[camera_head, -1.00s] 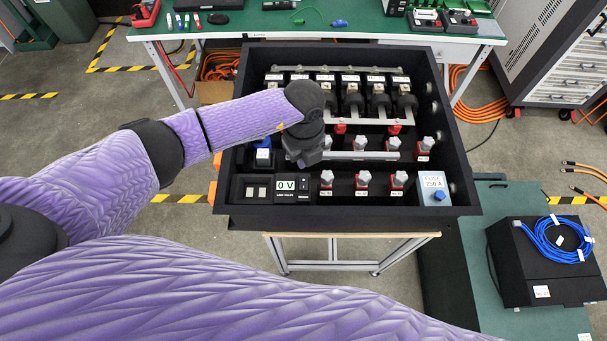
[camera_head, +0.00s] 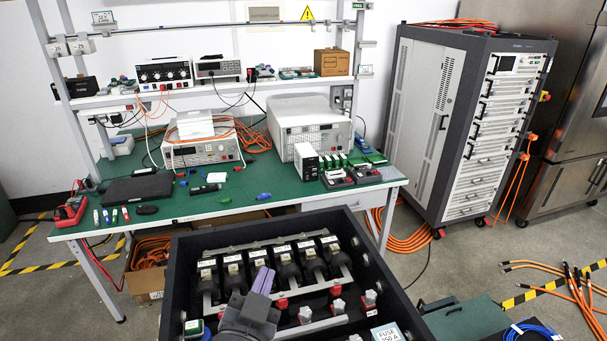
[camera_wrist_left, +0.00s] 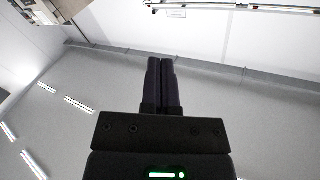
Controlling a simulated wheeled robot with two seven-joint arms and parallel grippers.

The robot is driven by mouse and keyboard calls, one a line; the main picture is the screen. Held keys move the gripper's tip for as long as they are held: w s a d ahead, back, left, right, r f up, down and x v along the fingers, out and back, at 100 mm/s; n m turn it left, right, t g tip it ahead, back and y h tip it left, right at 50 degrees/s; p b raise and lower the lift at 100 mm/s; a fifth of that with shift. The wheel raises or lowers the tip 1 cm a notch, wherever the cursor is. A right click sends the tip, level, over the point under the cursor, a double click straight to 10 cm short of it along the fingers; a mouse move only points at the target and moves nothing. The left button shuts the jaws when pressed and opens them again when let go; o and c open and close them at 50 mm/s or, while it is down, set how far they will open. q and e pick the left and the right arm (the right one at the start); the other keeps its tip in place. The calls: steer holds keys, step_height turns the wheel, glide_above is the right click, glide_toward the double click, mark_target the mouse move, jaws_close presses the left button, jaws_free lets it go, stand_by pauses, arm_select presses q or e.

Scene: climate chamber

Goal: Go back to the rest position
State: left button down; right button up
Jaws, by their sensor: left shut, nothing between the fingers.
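My left gripper (camera_head: 264,274) shows at the bottom of the head view, in front of the black fuse box (camera_head: 180,262). Its fingers are together, point upward and hold nothing. The gripper hides part of the box's lower middle. Whether it touches the box cannot be told, but nothing shows at its fingertips. My right gripper is not in view.
The box holds a row of black fuses (camera_head: 285,265) and red-based terminals (camera_head: 338,306). Behind it stands a green workbench (camera_head: 190,205) with instruments. A grey rack cabinet (camera_head: 450,125) stands at the right. Orange cables (camera_head: 578,290) lie on the floor at right.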

arm_select(q)
steer(key=s+a+f+n+g+y, duration=0.3)
steer(key=a+f+n+y, duration=0.1)
steer(key=a+f, duration=0.1)
steer(key=s+a+f+g, duration=0.2)
steer(key=s+f+g, duration=0.35)
steer(key=s, duration=0.35)
steer(key=s+a+f+g, duration=0.2)
steer(key=s+f+g, duration=0.2)
steer(key=s+g, duration=0.3)
steer(key=s+f+b, duration=0.2)
steer(key=f+b, duration=0.3)
steer(key=f, duration=1)
steer(key=s+f+b, duration=0.2)
steer(key=f+b, duration=0.3)
steer(key=f, duration=0.9)
steer(key=s+a+f+g+b, duration=0.2)
steer(key=s+f+b, duration=0.4)
steer(key=s+f, duration=0.7)
step_height(320, 180, down, 3)
steer(key=shift+a+r, duration=0.1)
steer(key=shift+a, duration=0.3)
